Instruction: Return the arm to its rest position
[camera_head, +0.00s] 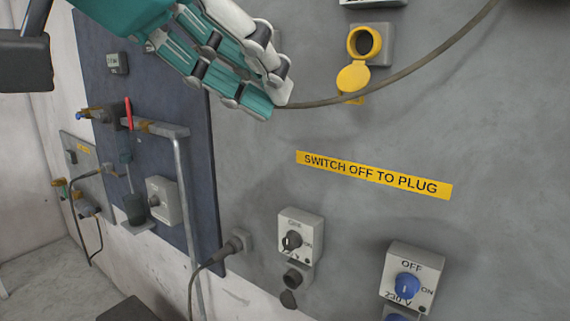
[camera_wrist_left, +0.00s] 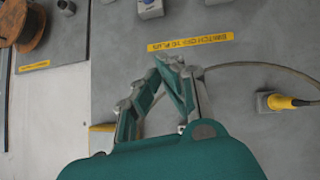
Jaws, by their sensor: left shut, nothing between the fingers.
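My left gripper (camera_head: 277,97) comes in from the upper left in the head view, teal and grey, in front of the grey wall panel (camera_head: 345,245). Its fingers are shut with nothing between them. In the left wrist view the closed fingertips (camera_wrist_left: 170,66) point toward the panel, below the yellow sign. A dark cable (camera_head: 420,62) runs from the upper right to the fingertips in the head view, and passes behind them as a line. My right gripper is not in view.
An open yellow-lidded socket (camera_head: 364,42) is right of the gripper. A yellow sign (camera_head: 374,174) and switch boxes (camera_head: 299,237) (camera_head: 409,277) are lower down. A blue board (camera_head: 196,160) with a metal pipe frame (camera_head: 183,180) stands left. A yellow plug (camera_wrist_left: 285,102) shows in the wrist view.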

